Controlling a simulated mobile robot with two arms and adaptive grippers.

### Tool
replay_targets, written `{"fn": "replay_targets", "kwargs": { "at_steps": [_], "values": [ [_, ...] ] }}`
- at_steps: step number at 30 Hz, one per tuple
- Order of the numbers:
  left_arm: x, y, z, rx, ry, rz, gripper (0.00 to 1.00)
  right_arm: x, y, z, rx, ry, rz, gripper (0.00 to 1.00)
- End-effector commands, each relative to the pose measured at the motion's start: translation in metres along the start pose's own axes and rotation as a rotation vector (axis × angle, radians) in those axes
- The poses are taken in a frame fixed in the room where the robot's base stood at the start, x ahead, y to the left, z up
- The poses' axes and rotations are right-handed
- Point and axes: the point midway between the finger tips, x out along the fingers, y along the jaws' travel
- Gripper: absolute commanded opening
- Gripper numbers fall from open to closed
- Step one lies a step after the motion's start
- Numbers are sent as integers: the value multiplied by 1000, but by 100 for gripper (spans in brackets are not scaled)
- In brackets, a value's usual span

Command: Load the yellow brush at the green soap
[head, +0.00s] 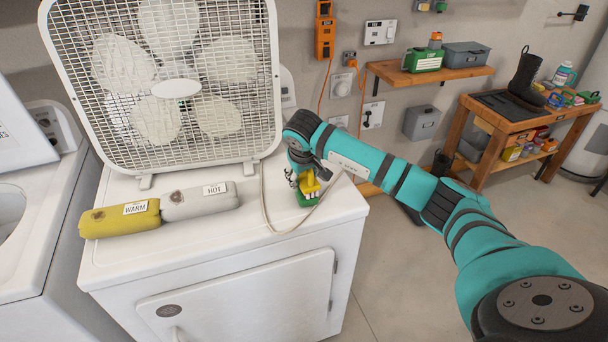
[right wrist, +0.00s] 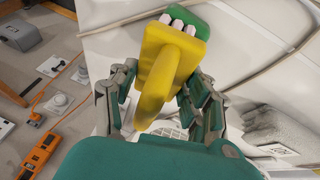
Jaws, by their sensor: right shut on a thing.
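The yellow brush (head: 309,182) is in my right gripper (head: 302,178) above the white appliance top. In the right wrist view, the fingers of the gripper (right wrist: 160,100) are on both sides of the brush's yellow handle (right wrist: 160,80). The brush's pale bristles point away from the wrist. The green soap (head: 306,199) is directly under the bristles on the appliance top; its green edge also shows beyond them in the right wrist view (right wrist: 192,17). The bristles meet or nearly meet the green; I cannot tell which. My left gripper is not in view.
A box fan (head: 175,88) stands at the back of the white appliance (head: 260,250). A yellow WARM roll (head: 105,221) and a grey HOT roll (head: 190,204) lie in front of it. A pale cord (head: 264,205) runs beside the soap. The front right top is clear.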

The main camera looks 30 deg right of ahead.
Motion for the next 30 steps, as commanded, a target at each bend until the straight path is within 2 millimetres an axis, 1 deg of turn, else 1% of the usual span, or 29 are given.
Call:
{"fn": "replay_targets", "kwargs": {
  "at_steps": [1,3,21,24,30],
  "values": [
    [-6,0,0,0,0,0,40,-8,2,-4,1,4,0,23],
    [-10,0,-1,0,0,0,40,-14,3,-7,2,6,0,23],
    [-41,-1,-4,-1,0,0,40,-58,12,-26,3,9,0,23],
    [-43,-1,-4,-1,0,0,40,-61,13,-26,3,8,-1,23],
    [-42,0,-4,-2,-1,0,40,-60,13,-26,3,7,-1,23]
  ]
}}
